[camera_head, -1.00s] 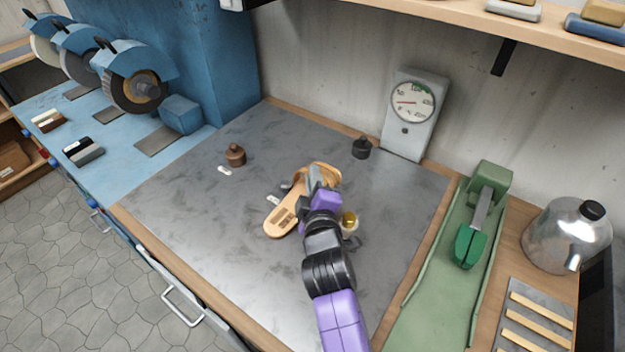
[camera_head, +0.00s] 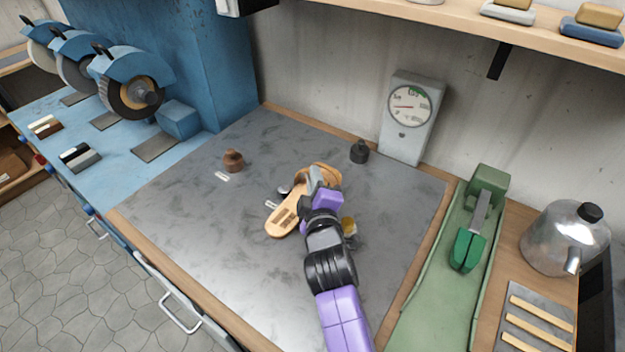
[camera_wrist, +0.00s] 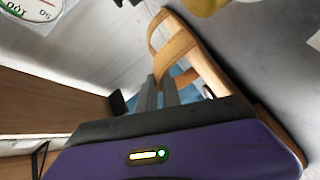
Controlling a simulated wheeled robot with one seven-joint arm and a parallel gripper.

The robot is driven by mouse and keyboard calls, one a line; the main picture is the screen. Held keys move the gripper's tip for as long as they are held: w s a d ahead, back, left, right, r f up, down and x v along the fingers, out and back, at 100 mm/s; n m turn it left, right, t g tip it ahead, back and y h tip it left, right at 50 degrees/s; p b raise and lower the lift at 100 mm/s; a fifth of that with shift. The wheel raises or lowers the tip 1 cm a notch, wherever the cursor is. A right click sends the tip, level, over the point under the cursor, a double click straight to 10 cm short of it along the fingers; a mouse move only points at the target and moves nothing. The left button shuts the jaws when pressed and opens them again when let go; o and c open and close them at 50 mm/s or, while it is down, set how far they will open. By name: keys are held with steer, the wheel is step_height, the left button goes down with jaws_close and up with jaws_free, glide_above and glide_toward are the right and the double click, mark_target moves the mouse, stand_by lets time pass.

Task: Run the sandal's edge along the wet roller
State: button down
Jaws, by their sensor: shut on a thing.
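A tan sandal (camera_head: 283,221) with a strap is held above the middle of the grey bench top. My gripper (camera_head: 316,180) is shut on it near the strapped end. In the wrist view the fingers (camera_wrist: 160,95) reach the sandal's strap (camera_wrist: 172,48), and the sole's edge runs down the right side. A small grey object (camera_head: 284,190) lies just left of the sandal, partly hidden by it. A yellow-topped object (camera_head: 348,227) stands right of my wrist, partly hidden. I cannot tell which of these, if any, is the wet roller.
A brown pot (camera_head: 233,160) and a black pot (camera_head: 359,151) stand on the bench top (camera_head: 180,235). A dial scale (camera_head: 410,115) stands at the back. A green tray (camera_head: 425,310) and a metal kettle (camera_head: 565,238) are at right. Blue grinding wheels (camera_head: 130,80) are at left.

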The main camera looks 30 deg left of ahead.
mark_target(328, 166)
steer(key=shift+w+a+r+b, duration=0.1)
steer(key=shift+w+b, duration=0.3)
steer(key=shift+w, duration=2)
stand_by(1.5)
steer(key=shift+w, duration=0.3)
steer(key=shift+w, duration=0.25)
steer(key=shift+w+b, duration=0.5)
steer(key=shift+w, duration=0.05)
steer(key=shift+w, duration=0.3)
steer(key=shift+w+b, duration=0.6)
steer(key=shift+w, duration=0.25)
stand_by(0.5)
steer(key=shift+w+b, duration=0.25)
steer(key=shift+b, duration=0.1)
stand_by(1.0)
